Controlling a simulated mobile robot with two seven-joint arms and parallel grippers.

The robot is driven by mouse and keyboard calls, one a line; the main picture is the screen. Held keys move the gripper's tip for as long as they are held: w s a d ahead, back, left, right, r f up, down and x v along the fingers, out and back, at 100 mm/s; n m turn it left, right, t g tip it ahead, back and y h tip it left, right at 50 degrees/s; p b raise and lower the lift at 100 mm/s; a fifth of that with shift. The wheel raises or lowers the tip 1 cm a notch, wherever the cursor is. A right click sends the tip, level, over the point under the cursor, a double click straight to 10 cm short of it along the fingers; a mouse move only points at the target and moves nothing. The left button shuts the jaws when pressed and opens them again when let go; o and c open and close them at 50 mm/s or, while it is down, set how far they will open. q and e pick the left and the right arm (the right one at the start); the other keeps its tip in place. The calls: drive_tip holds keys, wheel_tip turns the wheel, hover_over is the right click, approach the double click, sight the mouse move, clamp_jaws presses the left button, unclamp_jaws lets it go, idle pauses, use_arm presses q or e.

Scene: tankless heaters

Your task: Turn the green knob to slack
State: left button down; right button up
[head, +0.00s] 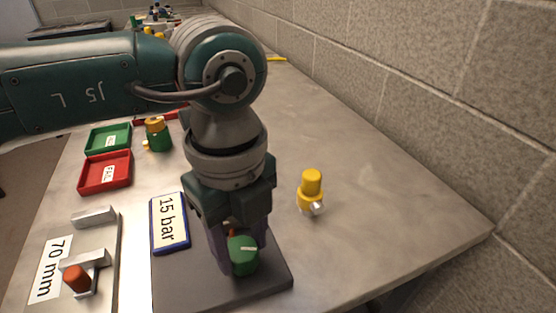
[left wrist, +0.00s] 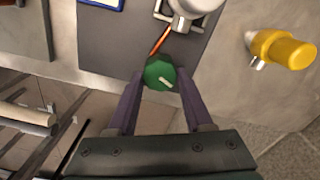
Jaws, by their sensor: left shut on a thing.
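The green knob (head: 243,256) sits at the front of the dark grey base plate (head: 175,288). It has a pale mark on its face. My left gripper (head: 233,250) reaches down over the plate and is shut on the knob. In the left wrist view the green knob (left wrist: 160,73) is between the tips of the two purple fingers (left wrist: 158,85), with its pale mark pointing to the lower right. An orange-red rod (left wrist: 161,38) runs from the knob toward a grey-white fitting (left wrist: 190,10). Any slack marking is not visible. My right gripper is not in view.
A yellow-capped valve (head: 311,190) stands to the right. A "70 mm" fixture (head: 78,275) is at left. Green (head: 108,139) and red (head: 105,172) trays lie behind. A block wall (head: 420,100) borders the table's right side.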

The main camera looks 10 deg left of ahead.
sight(243, 250)
use_arm(q)
drive_tip(key=shift+r+n+p, duration=0.1)
drive_tip(key=shift+n+p, duration=0.5)
drive_tip(key=shift+n, duration=1)
drive_tip(key=shift+c, duration=1.5)
unclamp_jaws()
wheel_tip(243, 250, up, 10)
